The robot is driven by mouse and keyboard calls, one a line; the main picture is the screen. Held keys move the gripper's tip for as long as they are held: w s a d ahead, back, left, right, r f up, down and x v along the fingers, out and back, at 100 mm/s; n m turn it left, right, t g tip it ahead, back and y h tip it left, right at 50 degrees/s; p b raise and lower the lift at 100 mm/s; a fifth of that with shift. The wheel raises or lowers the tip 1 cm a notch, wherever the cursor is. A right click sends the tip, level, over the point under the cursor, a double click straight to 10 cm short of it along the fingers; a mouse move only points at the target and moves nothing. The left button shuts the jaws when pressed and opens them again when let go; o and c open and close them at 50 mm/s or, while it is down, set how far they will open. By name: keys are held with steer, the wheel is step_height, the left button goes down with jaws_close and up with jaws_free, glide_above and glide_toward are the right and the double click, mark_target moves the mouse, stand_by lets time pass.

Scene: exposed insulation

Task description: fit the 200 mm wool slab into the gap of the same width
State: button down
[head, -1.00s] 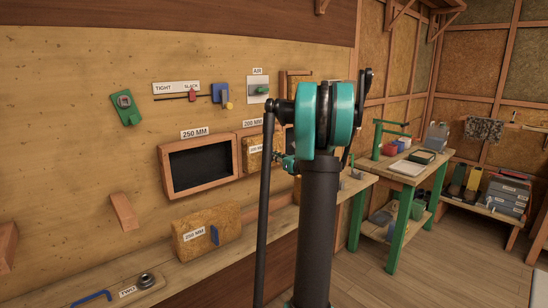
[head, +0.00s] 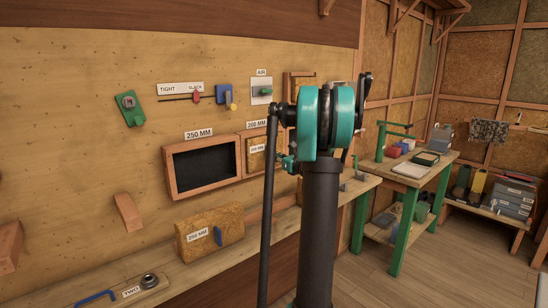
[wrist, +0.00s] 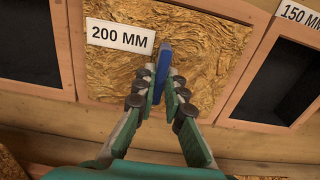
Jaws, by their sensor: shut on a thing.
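The 200 mm wool slab (wrist: 205,60) is golden-brown, with a white "200 MM" label and a blue handle (wrist: 164,62). In the wrist view my gripper (wrist: 158,85) is shut on that handle. The slab lies within a wooden frame and fills most of its opening; I cannot tell how deep it sits. In the head view the slab (head: 257,158) shows in the frame under the "200 MM" sign (head: 258,124), partly hidden by my arm.
The dark 250 mm gap (head: 203,163) is empty, left of the slab. The 150 mm gap (wrist: 282,80), to the right, looks empty too. The 250 mm slab (head: 210,233) stands on the ledge below. A green-legged workbench (head: 408,172) stands to the right.

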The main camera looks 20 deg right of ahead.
steer(key=shift+w+a, duration=0.2)
steer(key=shift+w, duration=0.35)
steer(key=c, duration=1.5)
jaws_free()
steer(key=shift+c, duration=0.2)
steer(key=v, duration=1.2)
